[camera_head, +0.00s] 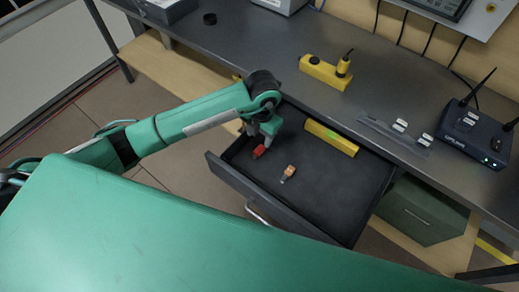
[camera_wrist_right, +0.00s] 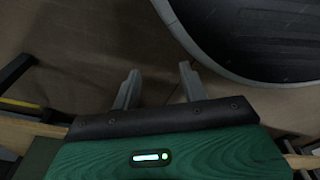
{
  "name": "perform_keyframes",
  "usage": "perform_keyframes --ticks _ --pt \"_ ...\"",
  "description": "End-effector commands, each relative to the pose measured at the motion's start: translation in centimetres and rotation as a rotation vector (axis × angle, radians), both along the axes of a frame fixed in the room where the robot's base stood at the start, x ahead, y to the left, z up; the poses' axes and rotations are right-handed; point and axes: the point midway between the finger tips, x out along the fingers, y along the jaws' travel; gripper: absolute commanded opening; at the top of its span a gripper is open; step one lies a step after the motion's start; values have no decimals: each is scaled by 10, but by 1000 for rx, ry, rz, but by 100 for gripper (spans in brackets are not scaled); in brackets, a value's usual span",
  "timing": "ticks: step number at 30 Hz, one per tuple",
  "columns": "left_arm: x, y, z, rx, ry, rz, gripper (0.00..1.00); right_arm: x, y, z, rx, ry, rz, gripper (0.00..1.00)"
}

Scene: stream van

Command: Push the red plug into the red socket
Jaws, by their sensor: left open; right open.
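A small red piece (camera_head: 259,151), which looks like the red plug, lies in the open drawer (camera_head: 340,205) near its left corner. My left gripper (camera_head: 262,135) is just above and beside it, open and pointing down; I cannot tell whether the fingers touch it. I cannot make out a red socket. A small orange-brown connector (camera_head: 288,172) lies on the drawer floor to the right of the red piece. My right gripper shows only in the right wrist view (camera_wrist_right: 158,87), with its fingers apart and nothing between them.
A yellow bar (camera_head: 331,138) lies along the drawer's back. On the desk (camera_head: 240,45) stand a yellow power strip (camera_head: 324,72) with a black plug, small white-topped pieces (camera_head: 400,125) and a router (camera_head: 474,134). A green box (camera_head: 422,212) is below. A dark rounded body (camera_wrist_right: 270,35) is near my right gripper.

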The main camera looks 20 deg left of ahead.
Motion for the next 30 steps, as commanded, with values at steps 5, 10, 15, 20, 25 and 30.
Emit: perform_keyframes --ticks 5,10,15,20,25,30 --pt "0 0 -12 -2 2 0 49 -2 -1 -1 0 1 1 44" --pt "-3 -5 -34 -2 4 0 49 -11 -5 -8 -4 4 2 44" --pt "-2 -5 -57 -2 2 0 49 -17 -7 -13 -5 3 3 44" --pt "-2 -5 -63 -2 0 -1 49 -18 -7 -15 -6 4 4 44" --pt "-1 -5 -63 -2 0 -1 45 -18 -7 -15 -6 4 4 44" --pt "-1 -4 -63 -2 0 -1 11 -18 -7 -15 -6 4 4 44"
